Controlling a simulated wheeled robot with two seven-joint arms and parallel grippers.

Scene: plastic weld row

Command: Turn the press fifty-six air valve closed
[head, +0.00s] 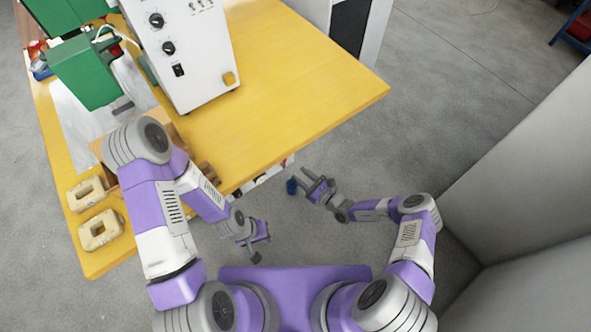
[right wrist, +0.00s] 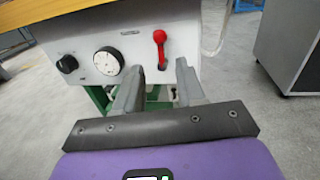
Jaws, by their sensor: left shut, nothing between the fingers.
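The air valve's red lever (right wrist: 160,46) stands roughly upright on the white front panel (right wrist: 98,48) under the yellow table, in the right wrist view. Its label is too small to read. My right gripper (right wrist: 157,85) is open and empty; its two fingers point toward the panel, with the lever beyond the gap between them and apart from both. In the head view my right gripper (head: 312,180) is just off the table's front edge. My left gripper (head: 257,241) is shut and empty, low in front of the table.
A round white gauge (right wrist: 108,61) and a black knob (right wrist: 66,64) sit left of the lever. A small blue part (head: 291,187) is close to my right gripper. The yellow table (head: 300,95) carries a white control box (head: 195,55) and two tan blocks (head: 101,230).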

